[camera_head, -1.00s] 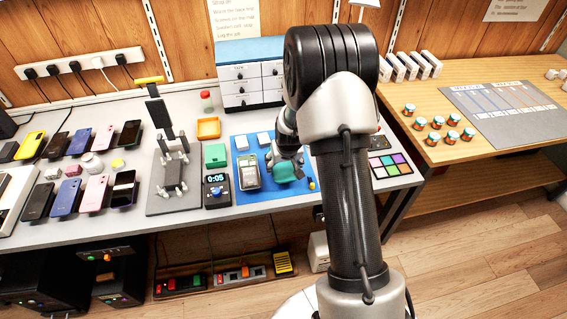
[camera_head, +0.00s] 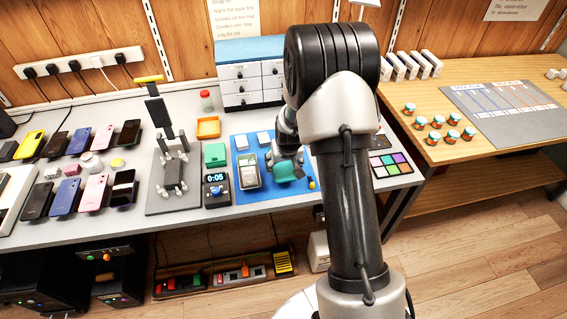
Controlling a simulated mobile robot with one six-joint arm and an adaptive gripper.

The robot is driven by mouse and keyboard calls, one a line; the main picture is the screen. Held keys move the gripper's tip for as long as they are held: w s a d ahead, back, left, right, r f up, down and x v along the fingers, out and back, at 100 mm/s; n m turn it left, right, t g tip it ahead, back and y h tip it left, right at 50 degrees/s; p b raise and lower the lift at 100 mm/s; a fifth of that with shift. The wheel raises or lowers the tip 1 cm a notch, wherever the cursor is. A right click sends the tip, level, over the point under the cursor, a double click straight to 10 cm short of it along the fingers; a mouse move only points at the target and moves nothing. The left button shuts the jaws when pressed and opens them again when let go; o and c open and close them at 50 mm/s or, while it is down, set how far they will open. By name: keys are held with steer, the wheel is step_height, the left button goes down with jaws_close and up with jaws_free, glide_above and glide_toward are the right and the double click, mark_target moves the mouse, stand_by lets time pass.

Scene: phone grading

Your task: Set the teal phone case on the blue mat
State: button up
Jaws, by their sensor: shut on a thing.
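The teal phone case (camera_head: 285,172) is at my gripper's tip, over the right part of the blue mat (camera_head: 248,196). My gripper (camera_head: 284,160) points down and is shut on the case. The arm partly hides the gripper and the mat's right side. I cannot tell whether the case touches the mat.
On the mat, a pale device (camera_head: 249,172) stands left of the case, with white boxes behind. A small yellow-and-blue item (camera_head: 311,183) is close on the right. A timer (camera_head: 215,190) and a green box (camera_head: 215,155) stand left of the mat. A colour palette (camera_head: 390,164) lies right.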

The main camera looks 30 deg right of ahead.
steer(key=shift+f, duration=0.4)
stand_by(1.0)
steer(key=o, duration=0.9)
steer(key=shift+o, duration=0.5)
steer(key=shift+o, duration=1.1)
steer(key=shift+r+p, duration=0.4)
steer(key=shift+r, duration=0.2)
step_height(320, 180, up, 7)
steer(key=p, duration=0.4)
steer(key=shift+p, duration=0.4)
